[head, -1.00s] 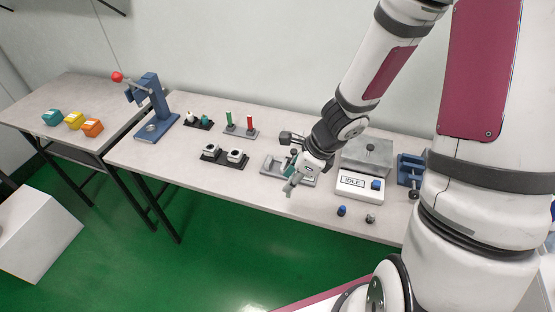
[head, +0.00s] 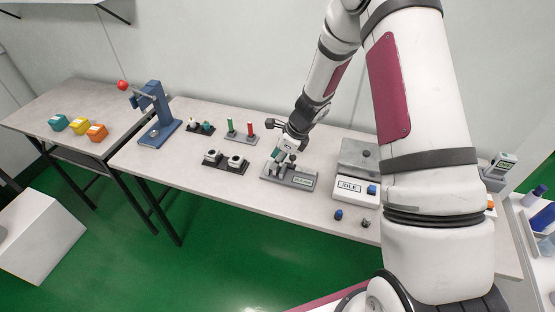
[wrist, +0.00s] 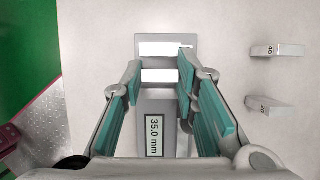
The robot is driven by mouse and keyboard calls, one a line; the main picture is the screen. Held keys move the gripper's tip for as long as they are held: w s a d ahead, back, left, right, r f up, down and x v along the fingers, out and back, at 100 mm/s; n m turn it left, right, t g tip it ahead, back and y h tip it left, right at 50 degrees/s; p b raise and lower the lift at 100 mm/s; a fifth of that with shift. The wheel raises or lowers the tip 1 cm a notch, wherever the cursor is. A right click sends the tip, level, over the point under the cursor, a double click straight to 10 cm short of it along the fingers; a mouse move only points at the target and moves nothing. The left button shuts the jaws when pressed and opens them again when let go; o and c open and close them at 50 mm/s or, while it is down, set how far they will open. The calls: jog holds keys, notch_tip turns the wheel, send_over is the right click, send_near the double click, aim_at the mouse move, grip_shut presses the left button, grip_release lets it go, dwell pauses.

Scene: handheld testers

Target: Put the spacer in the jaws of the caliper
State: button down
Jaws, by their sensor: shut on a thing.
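The caliper (head: 276,177) is a grey flat tool lying on the table in the head view. Its display (wrist: 155,136) reads 35.0 mm in the wrist view. My gripper (wrist: 160,74) has teal finger pads and is over the caliper, shut on a pale block that appears to be the spacer (wrist: 160,76). The fingertips press its two sides, and it lies in line with the caliper's body. Whether it is fully between the jaws or touching them cannot be told. In the head view my gripper (head: 281,157) hides the spacer and part of the caliper.
Two pale blocks, marked 40 (wrist: 278,50) and 20 (wrist: 277,107), stand beside the caliper toward the wall. A dark socket stand (head: 226,167) is to the left, red and green probes (head: 241,137) behind, and an IDLE box (head: 348,187) to the right.

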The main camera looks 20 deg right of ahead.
jog(key=shift+f, duration=0.2)
jog(key=shift+f, duration=0.15)
jog(key=c, duration=1.2)
grip_release()
jog(key=shift+c, duration=0.2)
